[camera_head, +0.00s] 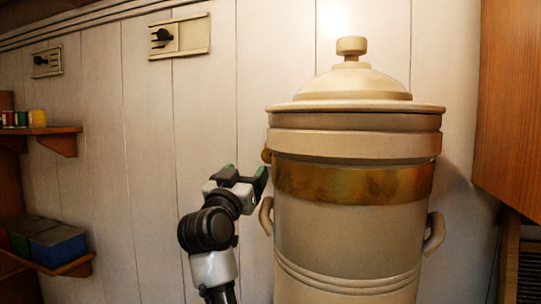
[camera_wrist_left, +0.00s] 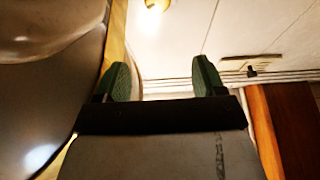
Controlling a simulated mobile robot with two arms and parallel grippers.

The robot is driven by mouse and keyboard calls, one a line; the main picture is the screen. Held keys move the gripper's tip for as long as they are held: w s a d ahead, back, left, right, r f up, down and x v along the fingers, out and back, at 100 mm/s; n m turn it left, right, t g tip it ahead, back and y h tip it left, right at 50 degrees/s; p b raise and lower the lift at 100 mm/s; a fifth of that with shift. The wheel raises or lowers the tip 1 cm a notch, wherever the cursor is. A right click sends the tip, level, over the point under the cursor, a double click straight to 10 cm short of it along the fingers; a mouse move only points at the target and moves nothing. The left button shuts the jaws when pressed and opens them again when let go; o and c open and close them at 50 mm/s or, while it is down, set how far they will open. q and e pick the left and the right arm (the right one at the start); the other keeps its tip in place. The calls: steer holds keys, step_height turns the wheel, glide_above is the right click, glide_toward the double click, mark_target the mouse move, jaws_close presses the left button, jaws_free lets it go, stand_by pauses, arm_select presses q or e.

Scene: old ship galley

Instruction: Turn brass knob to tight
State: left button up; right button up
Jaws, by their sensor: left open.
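A large cream and grey lidded urn (camera_head: 350,235) with a brass band (camera_head: 350,183) stands right of centre in the head view. A small brass knob (camera_head: 267,155) sticks out at the left edge of the urn, just above the band. My left gripper (camera_head: 246,170) is raised beside the urn, just left of and slightly below the knob. Its green fingertips are apart in the left wrist view (camera_wrist_left: 162,78), with nothing seen between them. The knob's front is partly hidden by the urn's edge, and I cannot tell whether a finger touches it. My right gripper is out of view.
The urn's left handle (camera_head: 266,216) is close below my gripper. A shelf with coloured tins (camera_head: 37,118) and a lower shelf with boxes (camera_head: 55,245) are at far left. Two switch plates (camera_head: 190,37) are on the plank wall. A wooden cabinet (camera_head: 512,110) is at right.

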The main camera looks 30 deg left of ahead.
mark_target(268, 157)
arm_select(q)
steer(key=w+p, duration=0.1)
steer(key=w, duration=0.2)
steer(key=w+a+p, duration=0.1)
steer(key=w, duration=0.2)
steer(key=w+a+p, duration=0.1)
steer(key=w+p, duration=0.1)
steer(key=w, duration=0.2)
steer(key=shift+a+r, duration=0.15)
steer(key=p+x, duration=0.2)
steer(key=x, duration=0.1)
steer(key=shift+w+a+r, duration=0.1)
steer(key=shift+w+r, duration=0.05)
steer(key=shift+w, duration=0.05)
steer(key=shift+w+a+r+p, duration=0.15)
steer(key=shift+w+p, duration=0.2)
steer(key=shift+w, duration=0.3)
steer(key=c, duration=0.9)
